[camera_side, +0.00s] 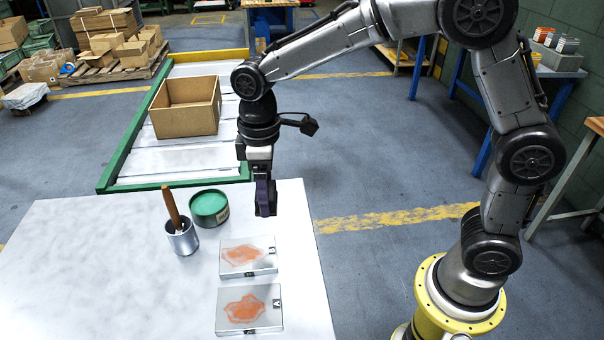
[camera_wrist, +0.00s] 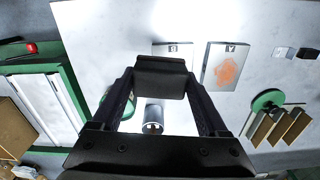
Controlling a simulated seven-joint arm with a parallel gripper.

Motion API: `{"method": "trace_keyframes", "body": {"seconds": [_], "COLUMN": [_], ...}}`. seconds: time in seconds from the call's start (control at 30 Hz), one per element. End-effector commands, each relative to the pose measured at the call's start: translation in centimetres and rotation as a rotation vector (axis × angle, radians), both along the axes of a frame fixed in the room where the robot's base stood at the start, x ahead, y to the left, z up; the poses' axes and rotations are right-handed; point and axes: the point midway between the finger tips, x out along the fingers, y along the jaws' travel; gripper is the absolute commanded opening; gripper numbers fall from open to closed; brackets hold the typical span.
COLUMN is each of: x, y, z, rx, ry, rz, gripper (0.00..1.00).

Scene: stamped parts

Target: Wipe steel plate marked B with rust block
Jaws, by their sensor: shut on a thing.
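My gripper (camera_side: 265,203) hangs above the white table's far right part, beyond the two plates and apart from them. In the wrist view its fingers (camera_wrist: 160,92) close on a dark grey rust block (camera_wrist: 160,72). Two steel plates lie flat, each with an orange rust patch. The nearer plate (camera_side: 226,322) has a label that looks like A. The farther plate (camera_side: 229,268) has a label too small to read surely. In the wrist view the nearer plate shows clear (camera_wrist: 212,68), and the farther one (camera_wrist: 172,50) is partly hidden by the block.
A metal cup (camera_side: 184,241) with a wooden handle standing in it and a green tin (camera_side: 209,207) are left of the plates. A cardboard box (camera_side: 186,120) stands on the green-framed conveyor (camera_side: 135,140) behind.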

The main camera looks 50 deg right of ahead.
Motion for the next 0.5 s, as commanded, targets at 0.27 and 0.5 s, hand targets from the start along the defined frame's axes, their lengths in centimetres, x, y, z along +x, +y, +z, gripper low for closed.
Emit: {"method": "trace_keyframes", "body": {"seconds": [0.27,0.5], "x": [-0.4,-1.0], "y": [7.2,8.1], "z": [-2.3,-3.2], "rx": [-0.001,-0.001], "ry": [0.001,0.001], "rz": [0.131,0.158], "gripper": [0.32,0.32]}}
